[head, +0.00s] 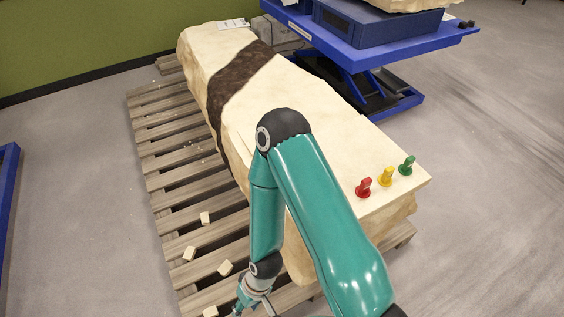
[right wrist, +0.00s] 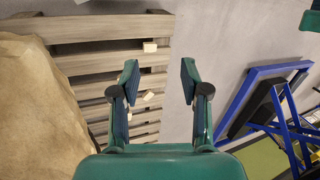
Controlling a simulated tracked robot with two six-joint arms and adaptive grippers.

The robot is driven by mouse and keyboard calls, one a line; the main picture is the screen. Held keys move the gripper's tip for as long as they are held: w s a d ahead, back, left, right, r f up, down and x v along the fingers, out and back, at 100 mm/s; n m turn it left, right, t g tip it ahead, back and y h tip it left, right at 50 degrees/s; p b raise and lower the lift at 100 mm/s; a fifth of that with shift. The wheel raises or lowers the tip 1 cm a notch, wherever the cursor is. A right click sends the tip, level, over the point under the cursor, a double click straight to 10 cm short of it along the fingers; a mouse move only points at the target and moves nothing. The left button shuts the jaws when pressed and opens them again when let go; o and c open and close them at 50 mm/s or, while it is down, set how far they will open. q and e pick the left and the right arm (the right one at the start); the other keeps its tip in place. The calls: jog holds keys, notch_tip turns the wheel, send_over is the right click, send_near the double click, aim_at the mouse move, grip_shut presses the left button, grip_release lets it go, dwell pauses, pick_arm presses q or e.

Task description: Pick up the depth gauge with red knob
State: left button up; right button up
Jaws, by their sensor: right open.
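The depth gauge with the red knob (head: 364,188) stands upright on the pale top of the long block (head: 315,105), near its front right corner. It is the leftmost of three in a row, beside one with a yellow knob (head: 386,177) and one with a green knob (head: 407,166). My right arm reaches over the block, and its gripper (head: 252,300) hangs low over the pallet on the block's left side, apart from the gauges. In the right wrist view the right gripper (right wrist: 160,76) is open with nothing between its fingers; no gauge shows there. My left gripper is not in view.
The block rests on a wooden pallet (head: 170,165) with several small pale chunks (head: 225,268) on it. A blue lift table (head: 450,38) stands behind right. Blue framework (right wrist: 245,100) shows in the right wrist view. The floor (head: 500,230) at right is clear.

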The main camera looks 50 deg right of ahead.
jog(key=w+d+r+t+h+b, duration=0.1)
jog(key=w+d+r+b, duration=0.15)
jog(key=w+d, duration=0.7)
jog(key=w+d+r+t+h+b, duration=0.1)
jog(key=w+d+r+t, duration=0.15)
jog(key=w+d, duration=0.7)
jog(key=d+r+n+h+b, duration=0.2)
jog(key=d+r+b, duration=0.1)
jog(key=d+r, duration=1.95)
jog(key=x, duration=1)
jog(key=shift+w+d+f, duration=0.1)
jog(key=shift+d+f, duration=0.1)
jog(key=shift+f, duration=0.1)
jog(key=shift+x, duration=2.65)
jog(key=shift+d, duration=0.1)
jog(key=shift+c, duration=0.4)
